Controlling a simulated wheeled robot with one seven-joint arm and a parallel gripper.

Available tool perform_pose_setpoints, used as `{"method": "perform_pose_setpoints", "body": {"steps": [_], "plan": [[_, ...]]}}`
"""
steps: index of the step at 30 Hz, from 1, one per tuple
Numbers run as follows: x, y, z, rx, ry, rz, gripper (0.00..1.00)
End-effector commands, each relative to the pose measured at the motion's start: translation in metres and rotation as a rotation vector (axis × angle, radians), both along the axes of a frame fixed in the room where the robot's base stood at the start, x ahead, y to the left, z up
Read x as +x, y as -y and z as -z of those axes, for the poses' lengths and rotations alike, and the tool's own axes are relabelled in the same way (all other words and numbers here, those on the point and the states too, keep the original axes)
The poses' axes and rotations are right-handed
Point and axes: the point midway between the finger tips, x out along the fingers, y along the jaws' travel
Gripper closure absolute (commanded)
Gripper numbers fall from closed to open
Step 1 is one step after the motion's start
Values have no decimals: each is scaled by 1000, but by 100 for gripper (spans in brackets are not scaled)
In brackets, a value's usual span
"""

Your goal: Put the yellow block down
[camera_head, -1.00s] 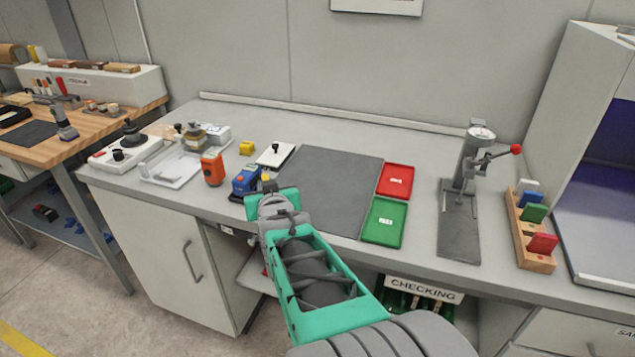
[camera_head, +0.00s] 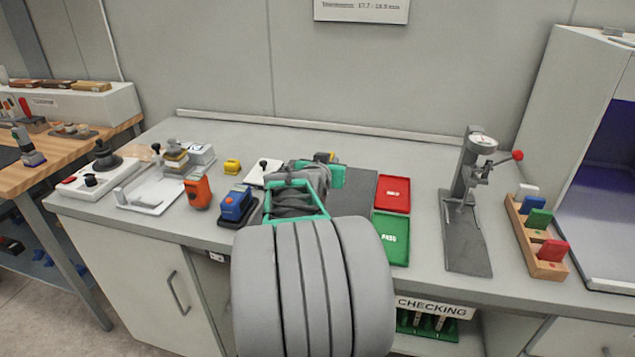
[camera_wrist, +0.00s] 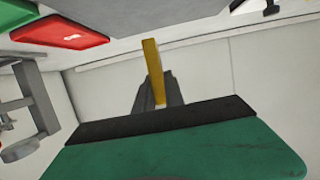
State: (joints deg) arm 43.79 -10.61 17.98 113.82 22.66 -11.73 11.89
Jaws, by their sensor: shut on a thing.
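My gripper (camera_head: 326,162) is over the far part of the dark mat (camera_head: 360,187) in the head view, mostly hidden behind my own arm. In the wrist view my gripper (camera_wrist: 157,94) is shut on a narrow yellow block (camera_wrist: 153,68), which sticks out beyond the dark finger. Only a little yellow shows at the gripper in the head view. The wrist picture is turned over, with the bench at its top, and no contact between block and mat can be seen.
A red tray (camera_head: 393,193) and a green tray (camera_head: 386,238) lie right of the mat. A press stand (camera_head: 466,235) is farther right. A blue device (camera_head: 236,206), an orange device (camera_head: 198,192) and another small yellow item (camera_head: 232,167) stand on the left.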

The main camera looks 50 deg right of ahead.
Motion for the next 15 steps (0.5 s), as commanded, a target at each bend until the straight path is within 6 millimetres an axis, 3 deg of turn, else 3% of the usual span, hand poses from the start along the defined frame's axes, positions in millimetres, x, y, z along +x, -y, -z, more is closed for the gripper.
{"method": "perform_pose_setpoints", "body": {"steps": [3, 9, 15], "plan": [[20, -1, 25, 3, -4, -5, 100], [37, -2, 44, 1, -2, -6, 100], [36, -2, 71, 0, 0, -5, 100]]}}
